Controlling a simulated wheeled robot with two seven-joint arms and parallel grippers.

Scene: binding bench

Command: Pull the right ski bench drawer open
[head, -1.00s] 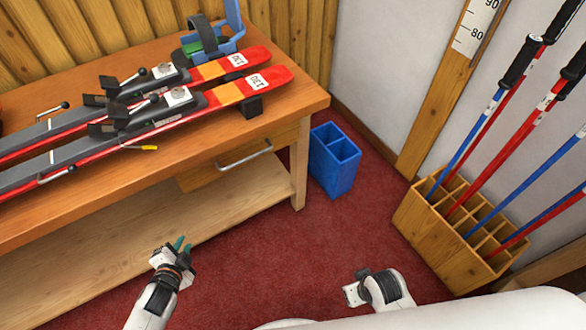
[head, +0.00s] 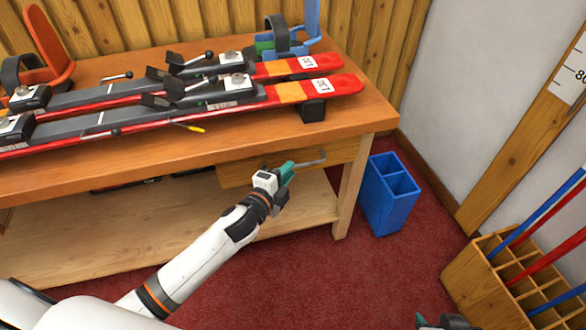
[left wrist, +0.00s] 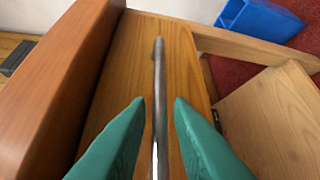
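The right drawer (head: 235,174) sits under the bench top at its right end; it looks shut or nearly so. Its metal bar handle (head: 314,162) is partly hidden by my left gripper (head: 290,169) in the head view. In the left wrist view, the handle (left wrist: 159,75) runs lengthwise between the two teal fingers of my left gripper (left wrist: 160,100), in front of the wooden drawer front (left wrist: 188,75). The fingers are apart, with a gap on each side of the bar. My right gripper (head: 445,322) is only partly seen at the bottom edge, far from the drawer.
Red skis (head: 330,87) lie on the bench top (head: 230,145). A lower shelf (head: 120,225) runs below. A blue bin (head: 390,200) stands right of the bench leg (head: 350,190). A wooden pole rack (head: 490,285) is at the right. Red floor in front is clear.

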